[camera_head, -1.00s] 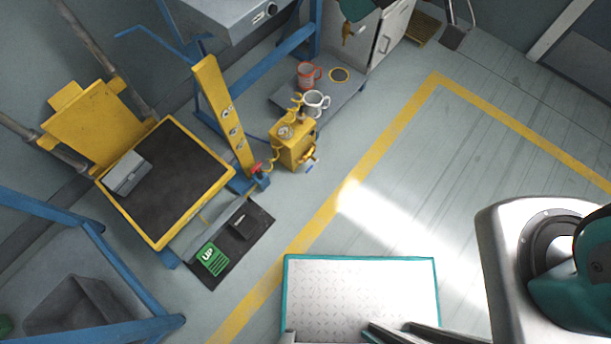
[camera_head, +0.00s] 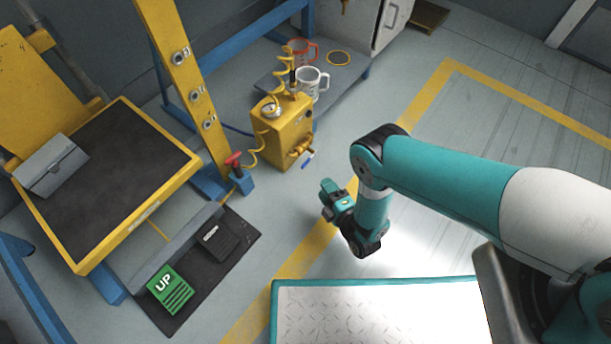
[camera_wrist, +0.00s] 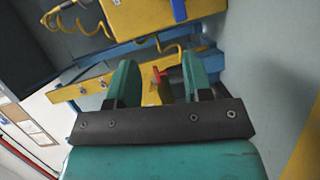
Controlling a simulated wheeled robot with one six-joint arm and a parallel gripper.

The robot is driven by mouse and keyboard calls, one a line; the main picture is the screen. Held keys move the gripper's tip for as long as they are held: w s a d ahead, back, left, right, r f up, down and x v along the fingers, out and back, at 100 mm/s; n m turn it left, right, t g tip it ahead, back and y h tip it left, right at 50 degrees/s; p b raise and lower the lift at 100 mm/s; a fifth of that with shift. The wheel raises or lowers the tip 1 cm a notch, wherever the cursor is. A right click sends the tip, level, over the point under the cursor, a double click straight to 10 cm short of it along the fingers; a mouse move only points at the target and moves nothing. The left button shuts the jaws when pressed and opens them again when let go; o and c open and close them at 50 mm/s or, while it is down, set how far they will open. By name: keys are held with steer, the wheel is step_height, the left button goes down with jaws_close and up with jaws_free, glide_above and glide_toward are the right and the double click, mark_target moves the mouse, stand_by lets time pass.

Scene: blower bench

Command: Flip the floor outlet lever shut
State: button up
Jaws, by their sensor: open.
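A red lever (camera_head: 234,160) sits on a small blue floor fitting (camera_head: 243,182) at the foot of the yellow post, joined by a yellow coiled hose. It also shows in the wrist view (camera_wrist: 157,75), between my fingers but beyond them. A second, blue lever (camera_head: 308,160) hangs on the brass valve of the yellow box (camera_head: 283,132); in the wrist view this blue lever (camera_wrist: 178,10) is at the top. My gripper (camera_head: 328,200) is open, empty and above the floor, right of the red lever and apart from it. In the wrist view my two fingers (camera_wrist: 158,82) are spread.
The yellow box with a gauge stands near a low shelf (camera_head: 345,75) with a white mug (camera_head: 311,84) and a red mug (camera_head: 302,52). The yellow post (camera_head: 183,90) rises beside the red lever. A black pedal mat (camera_head: 235,238) lies front left. Floor right of the box is clear.

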steer(key=n+b, duration=0.1)
glide_toward(306, 165)
steer(key=shift+t, duration=0.5)
steer(key=b+x, duration=0.2)
steer(key=x, duration=0.1)
steer(key=b+x, duration=0.3)
steer(key=f+b+x, duration=0.1)
steer(key=b+x, duration=0.2)
steer(key=shift+w+a, duration=0.15)
steer(key=shift+w+a+r+b, duration=0.2)
steer(key=shift+w+a+b, duration=0.15)
steer(key=shift+w, duration=0.1)
steer(key=shift+d, duration=0.1)
jaws_close()
